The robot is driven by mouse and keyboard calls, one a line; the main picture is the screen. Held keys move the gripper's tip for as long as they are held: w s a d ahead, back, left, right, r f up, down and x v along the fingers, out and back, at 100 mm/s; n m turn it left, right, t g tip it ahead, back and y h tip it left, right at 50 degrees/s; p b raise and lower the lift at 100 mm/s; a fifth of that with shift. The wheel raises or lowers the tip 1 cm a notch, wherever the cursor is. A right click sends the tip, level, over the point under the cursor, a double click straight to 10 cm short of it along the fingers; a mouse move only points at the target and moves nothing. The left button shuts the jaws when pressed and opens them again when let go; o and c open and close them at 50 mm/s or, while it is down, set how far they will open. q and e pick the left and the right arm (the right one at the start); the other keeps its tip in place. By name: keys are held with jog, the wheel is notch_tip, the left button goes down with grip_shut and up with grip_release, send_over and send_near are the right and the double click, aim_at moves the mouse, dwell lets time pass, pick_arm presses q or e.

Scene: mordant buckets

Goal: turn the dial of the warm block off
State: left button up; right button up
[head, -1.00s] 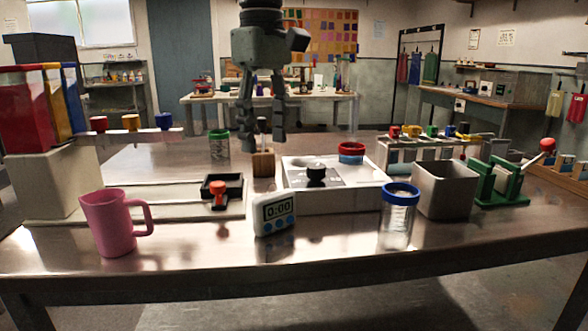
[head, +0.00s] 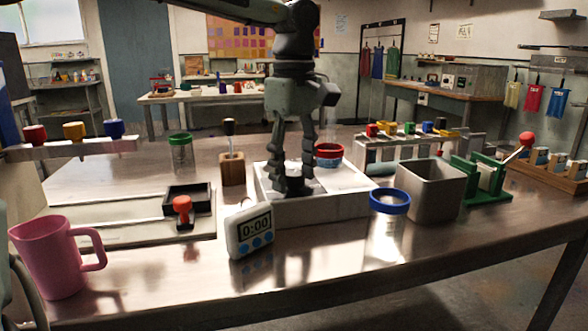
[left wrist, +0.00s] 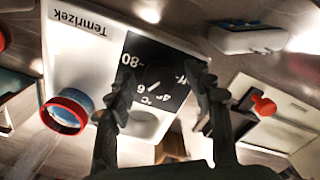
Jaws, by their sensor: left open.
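The warm block (head: 335,206) is a white box in the middle of the table, with a dark panel and a black dial on top. In the left wrist view, the block (left wrist: 75,70) has a dark panel (left wrist: 150,55) with white markings, including "-80" and a partly covered "off". A pale pointer line marks the dial (left wrist: 152,84). My left gripper (head: 293,176) is open and points down over the panel, its fingers on either side of the dial. In the left wrist view its fingers (left wrist: 162,90) flank the dial; I cannot tell whether they touch it. My right gripper is not in view.
A red-and-blue ringed pot (head: 329,155) sits at the block's back. A wooden holder (head: 232,170) is left, a grey bin (head: 430,190) right. A pink mug (head: 50,258) stands at front left.

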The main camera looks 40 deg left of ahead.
pick_arm(q)
jog(key=shift+c, duration=0.3)
jog(key=c, duration=1.1)
